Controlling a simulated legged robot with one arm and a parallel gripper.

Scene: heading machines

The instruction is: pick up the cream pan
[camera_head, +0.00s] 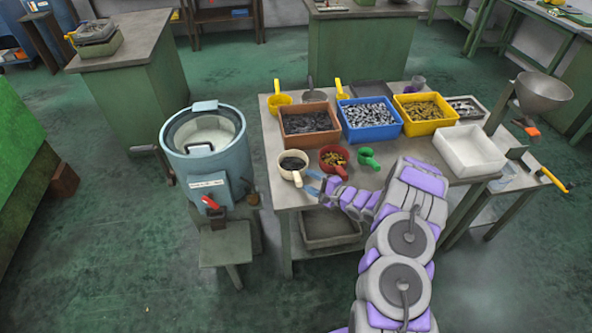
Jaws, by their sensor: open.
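The cream pan (285,168) stands upright near the front left corner of the workbench, with dark small parts in it. Its short handle (298,181) points toward the front edge. My gripper (312,183) is open, with its blue fingers pointing left toward the handle, just to the right of it. I cannot tell whether the fingers touch the handle, but they do not close on it.
A red pan (328,151) with brass-coloured parts and a green scoop (369,157) stand close to the right. Behind are brown (311,138), blue (374,134) and yellow (428,127) bins. A blue-grey drum machine (175,150) stands left of the bench.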

